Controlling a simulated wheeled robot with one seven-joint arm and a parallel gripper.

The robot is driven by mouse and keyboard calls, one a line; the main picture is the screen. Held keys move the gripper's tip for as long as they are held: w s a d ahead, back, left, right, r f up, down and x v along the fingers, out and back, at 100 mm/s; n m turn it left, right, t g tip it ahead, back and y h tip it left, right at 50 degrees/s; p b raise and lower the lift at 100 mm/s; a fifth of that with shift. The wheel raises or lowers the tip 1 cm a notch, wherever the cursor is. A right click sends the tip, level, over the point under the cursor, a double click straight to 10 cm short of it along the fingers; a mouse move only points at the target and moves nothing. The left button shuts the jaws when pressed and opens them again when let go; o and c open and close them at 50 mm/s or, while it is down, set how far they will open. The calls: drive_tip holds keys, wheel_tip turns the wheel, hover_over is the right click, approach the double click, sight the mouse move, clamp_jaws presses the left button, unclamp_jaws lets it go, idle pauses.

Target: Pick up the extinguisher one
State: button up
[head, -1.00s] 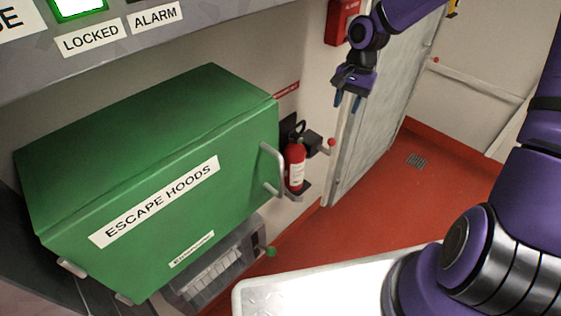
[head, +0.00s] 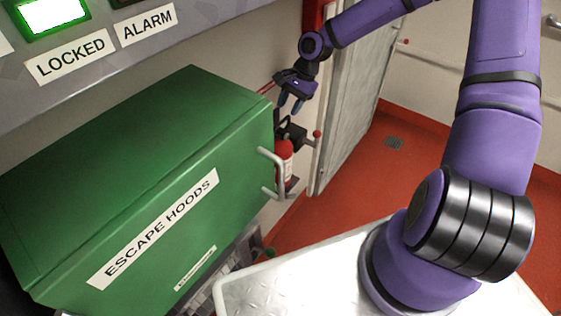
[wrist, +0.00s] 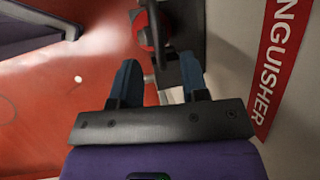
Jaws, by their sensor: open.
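The red fire extinguisher (head: 284,160) hangs on the wall just right of the green box in the head view, partly hidden behind the box's edge and handle. Its black head and bracket are at its top. My gripper (head: 291,105) is above it, fingers pointing down, open and empty. In the wrist view the extinguisher (wrist: 145,32) shows beyond the fingers, at the top middle, with its dark handle toward the camera. My gripper (wrist: 160,80) has its two blue fingertips apart, short of the extinguisher, and the right one overlaps the dark bracket.
The green escape hoods box (head: 130,190) stands close to the left, its handles (head: 272,172) jutting toward the extinguisher. A red-and-white sign (wrist: 278,65) is on the wall to the right in the wrist view. A grey door (head: 345,120) stands to the right. The red floor (head: 400,175) is clear.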

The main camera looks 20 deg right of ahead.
sight(282, 120)
drive_tip(key=shift+x, duration=3.15)
drive_tip(key=shift+d, duration=0.1)
clamp_jaws()
